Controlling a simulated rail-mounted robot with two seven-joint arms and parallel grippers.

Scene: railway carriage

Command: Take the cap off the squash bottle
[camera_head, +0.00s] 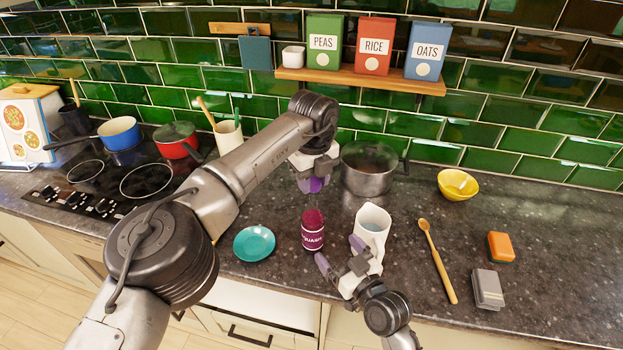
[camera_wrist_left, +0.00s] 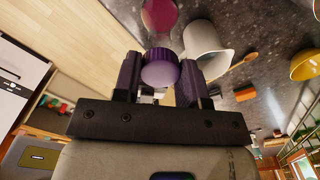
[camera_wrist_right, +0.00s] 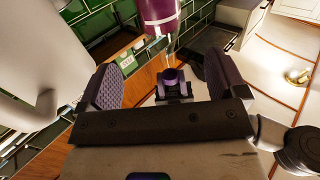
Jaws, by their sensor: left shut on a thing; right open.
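The squash bottle (camera_head: 312,236), dark red with a labelled band, stands upright on the counter with no cap on its top. It also shows in the left wrist view (camera_wrist_left: 159,14) and the right wrist view (camera_wrist_right: 160,14). My left gripper (camera_head: 314,184) is above and behind the bottle, shut on the purple cap (camera_wrist_left: 160,69), apart from the bottle. My right gripper (camera_head: 340,253) is open and low in front of the bottle; its purple pads (camera_wrist_right: 170,85) are spread with nothing gripped, and the bottle is beyond them.
A white jug (camera_head: 374,226) stands right of the bottle, close to my right gripper. A teal saucer (camera_head: 254,243) lies to the left, and a steel pot (camera_head: 368,178) stands behind. A wooden spoon (camera_head: 438,262), orange sponge (camera_head: 500,247) and grey box (camera_head: 488,289) lie right.

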